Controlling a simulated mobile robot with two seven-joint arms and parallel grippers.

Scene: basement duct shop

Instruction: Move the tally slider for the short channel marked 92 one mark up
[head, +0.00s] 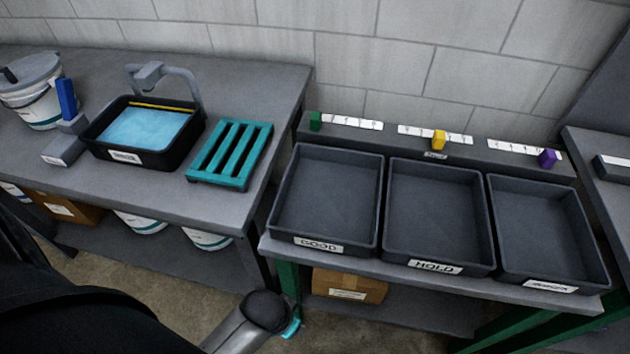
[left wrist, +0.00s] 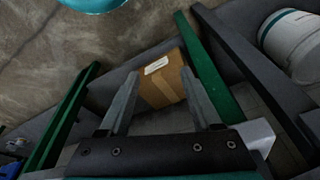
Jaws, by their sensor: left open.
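A dark rail behind three trays carries three tally sliders on white marked strips. The green slider (head: 315,121) is at the left end of its strip, the yellow slider (head: 438,140) is a little right of the middle of its strip, and the purple slider (head: 547,158) is near the right end of its strip. The strip numbers are too small to read. No channel marked 92 can be made out. My left gripper (left wrist: 160,74) is open and empty in the left wrist view, with a cardboard box beyond its fingers. My right gripper is not in view.
Three empty dark trays, GOOD (head: 327,200), HOLD (head: 439,217) and one with an unreadable label (head: 546,232), stand before the rail. The left bench holds a water tub (head: 112,152), a teal rack (head: 247,181) and a lidded bucket (head: 40,106). A cardboard box (head: 348,286) sits below.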

